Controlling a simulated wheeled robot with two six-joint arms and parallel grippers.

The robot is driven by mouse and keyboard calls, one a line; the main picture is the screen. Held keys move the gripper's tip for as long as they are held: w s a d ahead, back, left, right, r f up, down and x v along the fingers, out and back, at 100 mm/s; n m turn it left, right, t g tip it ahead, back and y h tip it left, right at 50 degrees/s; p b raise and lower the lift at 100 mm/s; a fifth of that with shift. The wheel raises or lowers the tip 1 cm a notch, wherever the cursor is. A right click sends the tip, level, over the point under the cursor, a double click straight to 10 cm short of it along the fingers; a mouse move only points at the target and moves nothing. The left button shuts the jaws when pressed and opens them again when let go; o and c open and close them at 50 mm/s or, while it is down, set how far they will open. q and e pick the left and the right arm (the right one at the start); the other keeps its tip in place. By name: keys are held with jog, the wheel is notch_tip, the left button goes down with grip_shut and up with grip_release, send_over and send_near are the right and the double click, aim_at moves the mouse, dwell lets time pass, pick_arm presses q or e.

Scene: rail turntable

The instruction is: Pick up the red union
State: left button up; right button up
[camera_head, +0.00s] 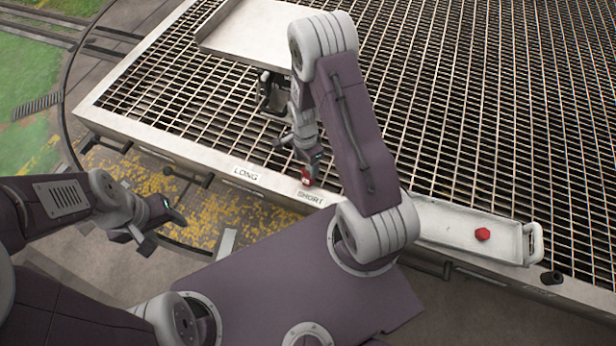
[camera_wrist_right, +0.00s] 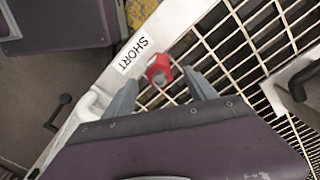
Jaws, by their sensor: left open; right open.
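A small red union (camera_head: 306,175) with a pale grey face sits at the near edge of the grating, by the SHORT label. In the right wrist view the red union (camera_wrist_right: 158,68) is just ahead of and between the fingertips. My right gripper (camera_head: 300,157) is open and empty above it, with its fingers (camera_wrist_right: 160,86) apart and not closed on it. Contact cannot be told. A second red piece (camera_head: 483,234) lies in the white tray at right. My left gripper (camera_head: 163,228) is open and empty at left, away from both red pieces.
A white tray (camera_head: 450,225) with a handle lies along the near edge at right. A small black part (camera_head: 551,277) is beside it. A LONG label (camera_head: 246,174) is left of the SHORT label (camera_head: 311,198). A pale flat panel (camera_head: 250,35) is at the back.

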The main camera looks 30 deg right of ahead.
aim_at(308, 174)
notch_tip(308, 174, down, 2)
jog(key=shift+f, duration=0.1)
jog(key=f+b, duration=0.2)
jog(key=f, duration=0.1)
jog(key=f+b, duration=0.1)
jog(key=f, duration=0.1)
jog(key=shift+s+d+f, duration=0.15)
jog(key=shift+s+d, duration=0.05)
jog(key=shift+d, duration=0.05)
pick_arm(q)
notch_tip(308, 174, down, 4)
pick_arm(e)
jog(key=shift+r, duration=0.2)
grip_shut()
